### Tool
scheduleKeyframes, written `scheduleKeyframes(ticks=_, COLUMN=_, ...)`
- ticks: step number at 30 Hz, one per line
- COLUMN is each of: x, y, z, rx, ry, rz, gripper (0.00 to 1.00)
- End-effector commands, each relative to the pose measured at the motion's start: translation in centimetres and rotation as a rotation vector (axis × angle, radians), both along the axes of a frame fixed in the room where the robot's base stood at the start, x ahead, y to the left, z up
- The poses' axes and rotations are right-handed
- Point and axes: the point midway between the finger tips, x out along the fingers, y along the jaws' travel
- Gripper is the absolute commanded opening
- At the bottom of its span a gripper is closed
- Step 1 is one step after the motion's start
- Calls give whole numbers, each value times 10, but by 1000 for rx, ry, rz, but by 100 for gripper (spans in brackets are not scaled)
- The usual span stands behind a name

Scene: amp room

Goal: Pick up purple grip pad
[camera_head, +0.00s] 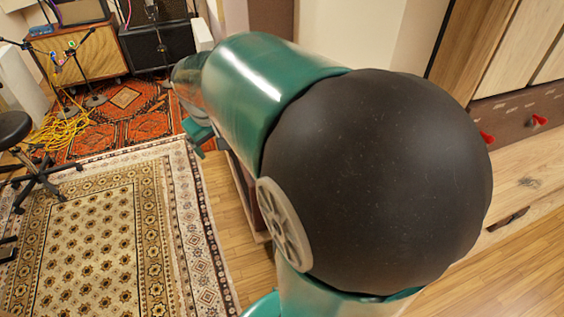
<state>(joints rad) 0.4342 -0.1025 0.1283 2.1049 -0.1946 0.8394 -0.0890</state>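I cannot make out a purple grip pad in the head view. My own green and black arm fills the middle and right of the picture and hides much of what lies behind it. The far end of the arm points to the upper left. A small green part there, which appears to be my gripper (197,137), shows over the edge of the rugs and floor. It is too small and partly covered to tell whether it is open or shut, and I see nothing held in it.
A patterned beige rug (95,235) and a red rug (125,97) cover the left floor. Yellow cables (62,128) lie near a black stool (20,150). Amplifiers (158,45) stand at the back. A wooden cabinet (525,175) with red knobs stands right. Bare wooden floor shows between.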

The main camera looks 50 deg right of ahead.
Motion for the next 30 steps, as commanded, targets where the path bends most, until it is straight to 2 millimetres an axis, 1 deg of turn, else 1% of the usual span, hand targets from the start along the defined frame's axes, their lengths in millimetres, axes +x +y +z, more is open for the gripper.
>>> scheduleKeyframes(ticks=1, x=6, y=-14, z=-9, rx=1, ry=19, rz=-13, gripper=85)
scheduleKeyframes(ticks=5, x=19, y=-46, z=-28, rx=-3, ry=54, rz=-27, gripper=85)
scheduleKeyframes(ticks=6, x=23, y=-56, z=-35, rx=-3, ry=64, rz=-32, gripper=85)
scheduleKeyframes(ticks=11, x=34, y=-101, z=-64, rx=3, ry=103, rz=-54, gripper=85)
scheduleKeyframes(ticks=15, x=39, y=-142, z=-94, rx=15, ry=134, rz=-77, gripper=85)
scheduleKeyframes(ticks=17, x=40, y=-160, z=-107, rx=22, ry=145, rz=-86, gripper=85)
scheduleKeyframes(ticks=21, x=38, y=-201, z=-142, rx=42, ry=169, rz=-109, gripper=85)
scheduleKeyframes(ticks=23, x=36, y=-218, z=-157, rx=52, ry=177, rz=-119, gripper=85)
scheduleKeyframes(ticks=24, x=34, y=-230, z=-168, rx=58, ry=182, rz=-126, gripper=85)
scheduleKeyframes(ticks=26, x=30, y=-247, z=-185, rx=70, ry=190, rz=-138, gripper=85)
scheduleKeyframes(ticks=30, x=18, y=-284, z=-224, rx=100, ry=204, rz=-165, gripper=85)
